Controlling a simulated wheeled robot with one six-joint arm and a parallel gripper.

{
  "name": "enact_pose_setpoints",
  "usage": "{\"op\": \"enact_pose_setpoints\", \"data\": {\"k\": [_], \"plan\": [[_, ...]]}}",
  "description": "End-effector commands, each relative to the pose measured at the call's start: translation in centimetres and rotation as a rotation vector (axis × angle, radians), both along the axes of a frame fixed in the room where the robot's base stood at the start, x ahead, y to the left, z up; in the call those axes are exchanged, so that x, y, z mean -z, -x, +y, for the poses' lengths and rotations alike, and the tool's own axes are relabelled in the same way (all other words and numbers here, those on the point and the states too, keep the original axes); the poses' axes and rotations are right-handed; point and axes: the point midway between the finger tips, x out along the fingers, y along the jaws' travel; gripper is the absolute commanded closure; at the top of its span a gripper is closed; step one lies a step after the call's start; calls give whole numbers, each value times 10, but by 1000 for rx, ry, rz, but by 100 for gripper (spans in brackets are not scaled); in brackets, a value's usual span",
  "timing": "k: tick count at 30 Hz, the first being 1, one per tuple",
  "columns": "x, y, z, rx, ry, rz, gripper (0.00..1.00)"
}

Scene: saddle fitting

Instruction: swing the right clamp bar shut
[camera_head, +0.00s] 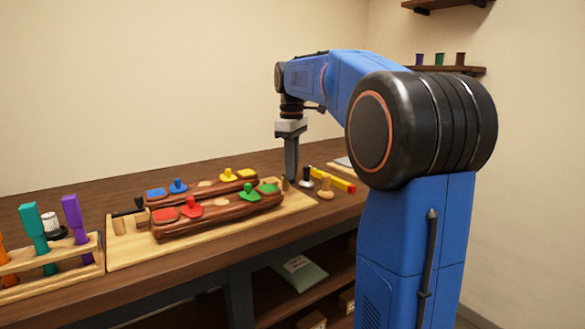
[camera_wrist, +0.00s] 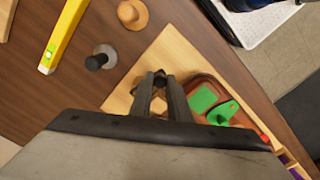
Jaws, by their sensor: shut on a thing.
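My gripper (camera_head: 291,177) points straight down at the right end of the wooden board (camera_head: 135,249). In the wrist view its two dark fingers (camera_wrist: 165,86) are closed around a small dark knob (camera_wrist: 160,77), which appears to be the end of the right clamp bar. A wooden post (camera_wrist: 158,104) shows between the fingers. Most of the bar is hidden by the fingers, so I cannot tell its angle. The brown saddle (camera_head: 225,209), with red and green patches and tabs, lies on the board just beside the gripper. The left clamp bar (camera_head: 127,211) is dark and sits at the board's left end.
A yellow level (camera_head: 335,180), a wooden knob-shaped piece (camera_head: 325,188) and a black-handled tool (camera_wrist: 98,61) lie close to the right of the board. A wooden rack (camera_head: 60,267) with coloured handles stands at left.

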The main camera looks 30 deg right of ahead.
Motion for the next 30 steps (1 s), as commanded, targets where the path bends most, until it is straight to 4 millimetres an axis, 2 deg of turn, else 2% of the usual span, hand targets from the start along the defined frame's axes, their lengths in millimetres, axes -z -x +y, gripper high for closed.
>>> {"op": "enact_pose_setpoints", "data": {"k": [8, 30], "plan": [[0, -2, 9, 152, 0, 0, 100], [0, -26, 38, 847, 0, -1, 100]]}}
